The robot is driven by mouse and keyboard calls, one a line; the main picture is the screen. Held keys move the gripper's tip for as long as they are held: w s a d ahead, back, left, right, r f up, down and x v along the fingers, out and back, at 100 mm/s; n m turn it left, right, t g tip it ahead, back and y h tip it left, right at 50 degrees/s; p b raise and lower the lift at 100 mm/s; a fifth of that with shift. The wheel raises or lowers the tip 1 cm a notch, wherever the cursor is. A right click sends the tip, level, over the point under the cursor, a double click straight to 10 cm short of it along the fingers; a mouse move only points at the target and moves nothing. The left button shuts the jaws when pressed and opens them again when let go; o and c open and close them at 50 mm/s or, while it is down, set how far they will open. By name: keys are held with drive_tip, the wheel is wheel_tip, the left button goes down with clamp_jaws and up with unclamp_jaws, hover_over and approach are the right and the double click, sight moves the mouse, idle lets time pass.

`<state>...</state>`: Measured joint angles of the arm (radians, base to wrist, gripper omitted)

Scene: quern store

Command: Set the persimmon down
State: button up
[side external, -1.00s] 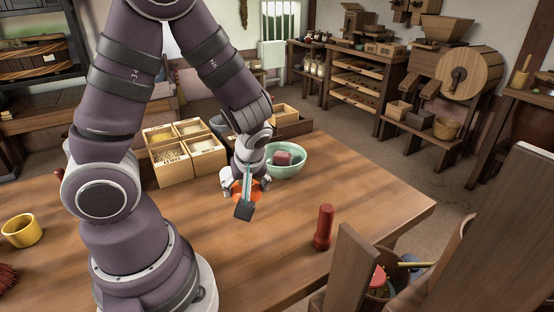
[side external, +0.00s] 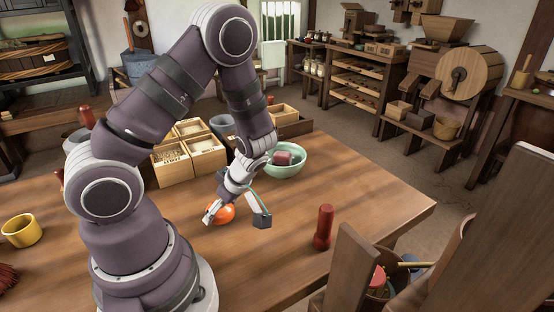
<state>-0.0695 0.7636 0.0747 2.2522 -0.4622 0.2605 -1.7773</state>
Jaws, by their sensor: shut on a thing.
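The orange persimmon (side external: 224,214) is low over the wooden table (side external: 330,190), in front of the box with compartments. My gripper (side external: 216,207) is tilted down to the left and shut on the persimmon. One pale finger shows on the persimmon's left side; the far finger is mostly hidden. I cannot tell whether the persimmon's underside touches the table.
A mint-green bowl (side external: 288,173) holding a dull red block (side external: 283,158) stands behind the gripper. A wooden compartment box (side external: 172,170) is at the back left. A dark red bottle-like object (side external: 323,228) stands at the front right. A yellow mug (side external: 22,230) is at far left. Table between is clear.

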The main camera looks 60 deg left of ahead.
drive_tip(key=shift+f, duration=0.1)
drive_tip(key=o, duration=1.2)
drive_tip(key=d+r+m+t+h, duration=0.2)
drive_tip(key=d+r+m+t, duration=0.2)
drive_tip(key=r+m, duration=0.6)
drive_tip(key=w+d+r+m+t+h, duration=0.1)
drive_tip(key=d+r+m+t+h, duration=0.2)
drive_tip(key=d+r+m, duration=0.6)
drive_tip(key=shift+w+r+m+t, duration=0.15)
drive_tip(key=shift+r+m+t, duration=0.35)
drive_tip(key=shift+m, duration=1.4)
